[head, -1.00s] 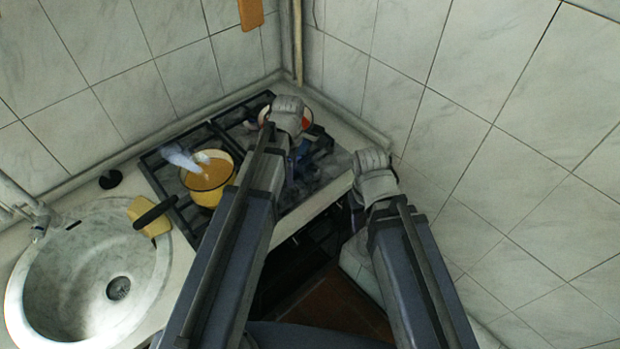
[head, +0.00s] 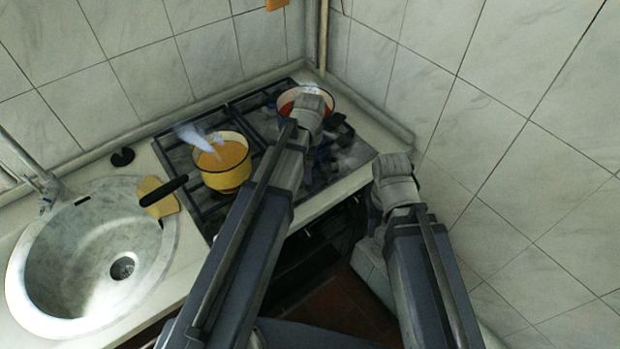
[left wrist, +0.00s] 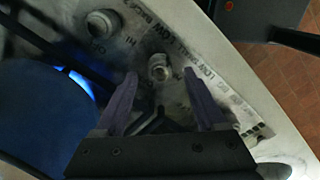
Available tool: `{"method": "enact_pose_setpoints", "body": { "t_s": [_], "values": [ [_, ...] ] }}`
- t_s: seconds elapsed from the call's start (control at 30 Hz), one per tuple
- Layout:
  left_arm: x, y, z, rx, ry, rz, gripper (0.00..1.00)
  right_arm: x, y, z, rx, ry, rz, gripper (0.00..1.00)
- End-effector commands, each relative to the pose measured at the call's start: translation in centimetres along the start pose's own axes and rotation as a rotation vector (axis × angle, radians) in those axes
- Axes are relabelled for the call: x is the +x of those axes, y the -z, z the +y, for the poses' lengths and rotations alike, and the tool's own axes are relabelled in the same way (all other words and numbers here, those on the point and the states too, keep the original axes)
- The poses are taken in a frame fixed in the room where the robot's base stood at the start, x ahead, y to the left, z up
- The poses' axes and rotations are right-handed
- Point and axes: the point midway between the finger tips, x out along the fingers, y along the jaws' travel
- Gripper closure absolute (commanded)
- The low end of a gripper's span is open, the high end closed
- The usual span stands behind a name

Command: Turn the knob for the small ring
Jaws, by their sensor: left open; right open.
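A second knob (left wrist: 99,23) is at the upper left, clear of the fingers. In the head view my left arm hides most of the left gripper and the knobs. My right gripper (head: 374,238) is open and empty, off the stove's front right corner.
A yellow pot (head: 225,178) with orange contents stands on the stove's left side. Another pot (head: 288,99) with red contents is partly behind my left arm. A blue flame (left wrist: 81,84) shows beside a dark blue pot (left wrist: 40,125). A sink (head: 85,275) is at the left.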

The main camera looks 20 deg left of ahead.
Motion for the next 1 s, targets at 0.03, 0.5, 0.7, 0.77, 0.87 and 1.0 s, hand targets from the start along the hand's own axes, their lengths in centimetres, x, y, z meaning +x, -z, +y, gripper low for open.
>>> {"method": "enact_pose_setpoints", "body": {
  "t_s": [0.03,0.5,0.7,0.77,0.87,1.0],
  "values": [
    [1.17,0.0,-0.01,0.0,0.0,0.0,0.27,1.16,0.07,-0.11,0.0,0.0,0.0,0.5],
    [1.84,0.0,0.0,0.0,0.0,0.0,0.31,1.82,0.11,-0.17,0.0,0.0,0.0,0.5],
    [1.84,0.0,0.0,0.0,0.0,0.0,0.53,1.83,0.11,-0.17,0.0,0.0,0.0,0.5],
    [1.84,0.0,0.0,0.0,0.0,0.0,0.6,1.83,0.11,-0.17,0.0,0.0,0.0,0.5],
    [1.84,0.0,-0.01,0.0,0.0,0.0,0.71,1.83,0.11,-0.18,0.0,0.0,0.0,0.5],
    [1.84,0.0,-0.01,0.0,0.0,0.0,0.87,1.83,0.11,-0.17,0.0,0.0,0.0,0.5]
  ]
}}
